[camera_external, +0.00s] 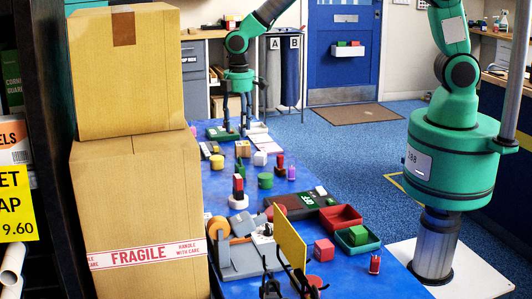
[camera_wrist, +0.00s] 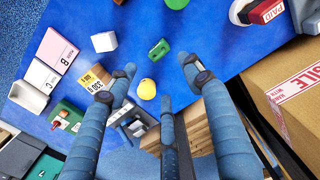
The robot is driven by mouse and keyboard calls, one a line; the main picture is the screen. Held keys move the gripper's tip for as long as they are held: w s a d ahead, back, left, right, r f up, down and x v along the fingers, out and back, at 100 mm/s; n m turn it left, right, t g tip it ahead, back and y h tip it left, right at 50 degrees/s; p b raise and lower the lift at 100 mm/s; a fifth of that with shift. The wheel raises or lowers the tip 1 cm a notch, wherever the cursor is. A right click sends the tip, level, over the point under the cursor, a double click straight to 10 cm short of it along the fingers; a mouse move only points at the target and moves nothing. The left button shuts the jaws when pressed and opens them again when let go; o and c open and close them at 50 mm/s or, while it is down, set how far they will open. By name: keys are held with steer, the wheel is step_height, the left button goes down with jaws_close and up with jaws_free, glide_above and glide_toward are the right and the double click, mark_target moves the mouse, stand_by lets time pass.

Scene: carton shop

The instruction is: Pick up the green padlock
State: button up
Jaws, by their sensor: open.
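The green padlock (camera_wrist: 158,49) is a small green block lying on the blue table in the wrist view. It lies just beyond my fingertips, between the white cube and the green cylinder. In the external view my gripper (camera_external: 236,131) points down over the far part of the table. The padlock lies apart from the fingers, and all of its top shows.
Near the padlock are a yellow round piece (camera_wrist: 147,89), a white cube (camera_wrist: 103,42), a labelled brown box (camera_wrist: 97,78) and a green cylinder (camera_external: 265,181). Stacked cartons (camera_external: 135,185) stand along the left table side. Bare blue table surrounds the padlock.

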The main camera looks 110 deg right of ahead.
mark_target(240, 160)
steer(key=shift+f, duration=0.15)
steer(key=shift+f+b, duration=0.85)
steer(key=shift+f, duration=3.3)
steer(key=shift+f, duration=0.1)
steer(key=shift+a+f+b, duration=0.1)
steer(key=shift+f+b, duration=0.75)
steer(key=shift+f, duration=1.65)
steer(key=shift+w, duration=0.1)
jaws_close()
